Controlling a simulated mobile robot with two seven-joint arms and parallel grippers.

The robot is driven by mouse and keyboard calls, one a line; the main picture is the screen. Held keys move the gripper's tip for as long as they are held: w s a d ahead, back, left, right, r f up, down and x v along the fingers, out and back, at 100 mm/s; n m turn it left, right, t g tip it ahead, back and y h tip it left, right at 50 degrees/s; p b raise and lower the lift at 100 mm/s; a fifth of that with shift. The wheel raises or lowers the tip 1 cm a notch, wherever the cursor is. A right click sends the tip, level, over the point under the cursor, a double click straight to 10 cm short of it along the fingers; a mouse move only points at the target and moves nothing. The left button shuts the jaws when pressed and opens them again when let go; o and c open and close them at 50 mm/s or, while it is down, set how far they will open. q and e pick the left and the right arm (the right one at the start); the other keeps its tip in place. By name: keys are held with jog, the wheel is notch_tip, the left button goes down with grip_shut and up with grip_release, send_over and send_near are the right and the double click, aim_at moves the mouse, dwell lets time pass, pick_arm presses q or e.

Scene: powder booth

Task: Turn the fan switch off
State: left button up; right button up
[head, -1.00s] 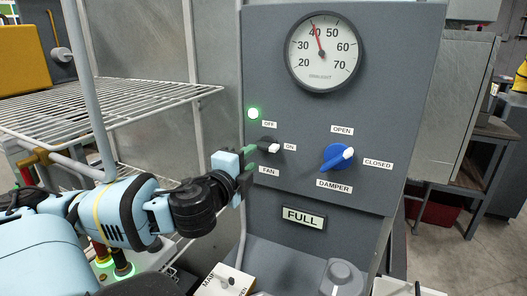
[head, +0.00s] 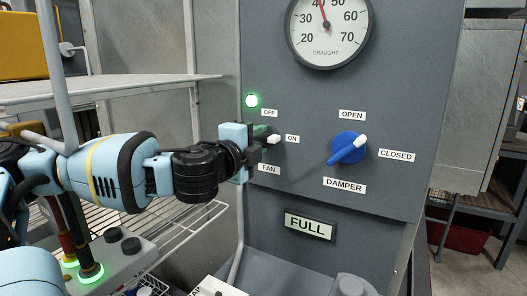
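The fan switch (head: 272,139) is a dark lever with a white tip on the grey panel (head: 300,185). Its tip points right, toward the ON label (head: 292,139). The OFF label (head: 269,113) is above it and the FAN label (head: 269,170) below. A green lamp (head: 251,101) glows at the upper left. My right gripper is not in view.
A blue damper knob (head: 348,148) is to the right, with a draught gauge (head: 328,30) above and a FULL sign (head: 310,226) below. A control box with lit green rings (head: 92,270) is at the lower left.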

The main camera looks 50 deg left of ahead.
pick_arm(q)
jog(key=shift+w, duration=0.3)
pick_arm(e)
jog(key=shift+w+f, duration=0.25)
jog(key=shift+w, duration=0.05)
pick_arm(q)
jog(key=shift+r, duration=0.1)
grip_shut()
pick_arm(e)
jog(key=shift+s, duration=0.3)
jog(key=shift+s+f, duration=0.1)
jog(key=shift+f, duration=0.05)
